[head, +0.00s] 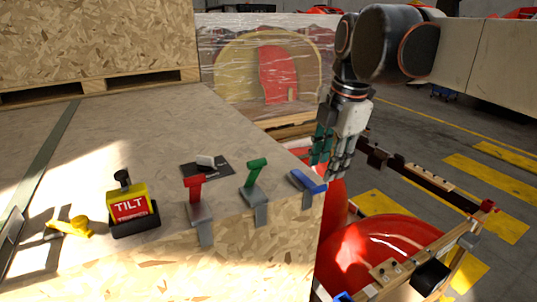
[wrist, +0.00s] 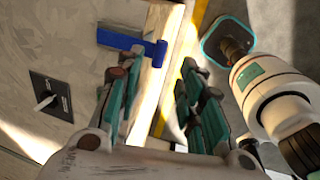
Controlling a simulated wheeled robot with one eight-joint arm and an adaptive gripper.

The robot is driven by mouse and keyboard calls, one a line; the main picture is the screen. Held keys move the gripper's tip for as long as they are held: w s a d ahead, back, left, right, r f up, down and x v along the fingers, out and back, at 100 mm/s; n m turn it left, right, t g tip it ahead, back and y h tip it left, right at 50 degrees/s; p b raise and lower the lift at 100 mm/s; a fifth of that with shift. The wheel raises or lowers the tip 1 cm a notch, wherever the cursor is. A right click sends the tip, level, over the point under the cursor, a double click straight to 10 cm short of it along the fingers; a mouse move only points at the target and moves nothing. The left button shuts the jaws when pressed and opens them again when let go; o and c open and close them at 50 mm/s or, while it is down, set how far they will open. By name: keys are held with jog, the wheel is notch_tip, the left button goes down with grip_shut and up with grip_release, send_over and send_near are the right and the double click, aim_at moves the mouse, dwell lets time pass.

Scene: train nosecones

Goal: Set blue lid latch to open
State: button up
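The blue lid latch (head: 309,182) is at the right end of a row of latches along the front edge of the wooden crate lid. Its blue handle lies low, near the lid surface, unlike the raised handles beside it. In the wrist view the blue latch (wrist: 122,40) is at upper left, beyond the left finger and beside the crate's edge. My gripper (head: 327,166) hangs fingers-down just above and right of the blue latch. In the wrist view my gripper (wrist: 160,100) has its fingers spread, with nothing between them.
A green latch (head: 256,178) and a red latch (head: 195,190) stand to the left. A black plate with a white switch (head: 206,163), a yellow-red TILT indicator (head: 130,205) and a yellow piece (head: 70,227) are also on the lid (head: 130,120). A red nosecone (head: 375,255) lies right.

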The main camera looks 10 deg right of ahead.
aim_at(320, 187)
jog(key=shift+w+a+f+p, duration=0.1)
jog(key=shift+w+f, duration=0.1)
jog(key=shift+f, duration=0.85)
jog(key=shift+w+a+f+p, duration=0.1)
jog(key=shift+w+f+p, duration=0.1)
jog(key=shift+f, duration=0.8)
jog(key=shift+w+f+p, duration=0.1)
jog(key=shift+w+f, duration=0.1)
jog(key=shift+f, duration=0.85)
grip_shut()
